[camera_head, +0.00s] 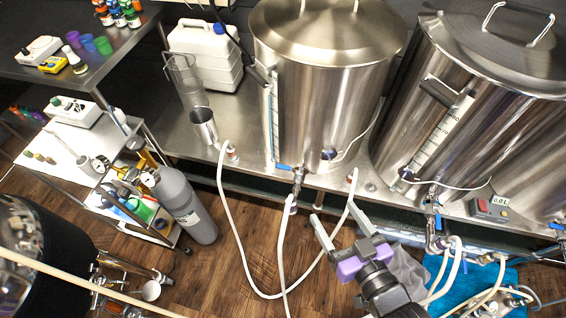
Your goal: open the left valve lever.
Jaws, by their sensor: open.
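The left kettle (322,98) is a large steel vessel with a lid. Its outlet valve (298,176) is low on the front, with a white hose hanging below it. A small blue valve lever (283,167) points to the left from this valve. My gripper (333,212) is open and empty, its two grey fingers spread. It is to the right of and below the valve in the picture, apart from the lever. Nothing hides the lever.
The right kettle (470,112) has its own valve (431,196) with hoses below. White hoses (238,265) loop over the wooden floor left of my gripper. A grey gas cylinder (187,205) and a shelf cart stand at left. A blue cloth (472,285) lies at lower right.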

